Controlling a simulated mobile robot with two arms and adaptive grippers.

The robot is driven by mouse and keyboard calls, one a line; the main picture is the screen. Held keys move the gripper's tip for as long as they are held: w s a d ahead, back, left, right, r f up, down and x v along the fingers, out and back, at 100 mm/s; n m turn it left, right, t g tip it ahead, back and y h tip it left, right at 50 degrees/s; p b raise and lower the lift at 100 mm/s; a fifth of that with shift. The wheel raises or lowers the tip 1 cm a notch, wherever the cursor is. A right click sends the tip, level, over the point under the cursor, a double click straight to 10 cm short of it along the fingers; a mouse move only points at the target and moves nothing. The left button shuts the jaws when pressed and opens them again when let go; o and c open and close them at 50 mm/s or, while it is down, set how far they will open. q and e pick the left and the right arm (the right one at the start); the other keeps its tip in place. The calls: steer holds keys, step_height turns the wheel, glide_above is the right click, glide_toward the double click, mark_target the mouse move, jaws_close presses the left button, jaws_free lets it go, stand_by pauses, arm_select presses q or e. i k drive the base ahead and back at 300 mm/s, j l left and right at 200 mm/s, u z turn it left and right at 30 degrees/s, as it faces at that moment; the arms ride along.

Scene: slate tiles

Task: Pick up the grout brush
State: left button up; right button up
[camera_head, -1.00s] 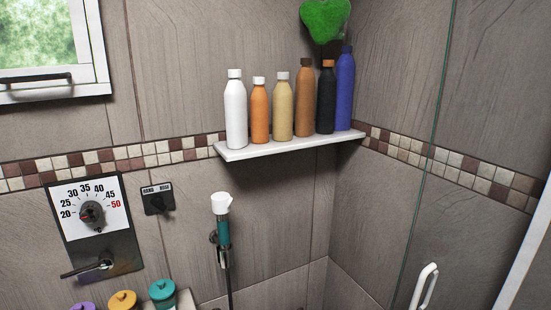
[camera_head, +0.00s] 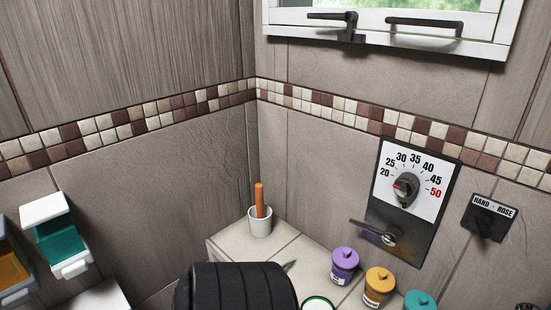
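In the head view, an orange handle (camera_head: 259,199) stands upright in a small white cup (camera_head: 260,222). The cup sits in the back corner of a tiled ledge (camera_head: 228,246). The handle looks like that of the grout brush; its lower end is hidden inside the cup.
Purple (camera_head: 344,266), orange (camera_head: 378,288) and teal (camera_head: 420,301) jars line the ledge at right. A temperature dial (camera_head: 405,188) with a lever is on the wall above. Open-fronted bins (camera_head: 58,240) hang at left.

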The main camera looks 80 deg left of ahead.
mark_target(258, 187)
steer(key=u, duration=2.5)
